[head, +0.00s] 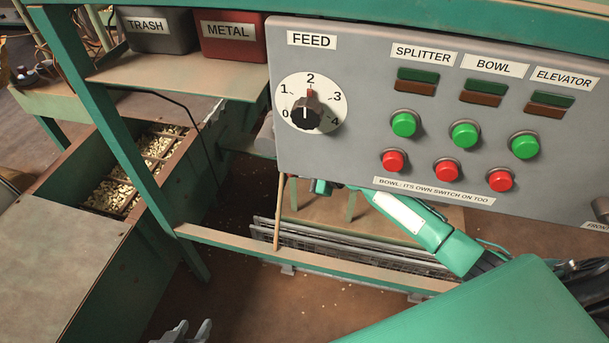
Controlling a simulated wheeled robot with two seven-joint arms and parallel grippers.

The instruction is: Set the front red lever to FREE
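No red lever shows in the head view. A label that begins "FRON" (596,226) is cut off at the right edge of the grey control panel (350,155), below a small dark metal part (601,207) that is also cut off. My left gripper (194,329) just enters at the bottom edge, low over the floor. Its two grey fingertips are apart, with nothing seen between them. My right gripper is not seen.
The panel carries a FEED dial (308,108), green buttons (404,124) and red buttons (393,160). A green frame rail (320,262) crosses below it. A nut-filled hopper (125,185) stands at left. TRASH (158,32) and METAL (232,38) bins sit on a shelf.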

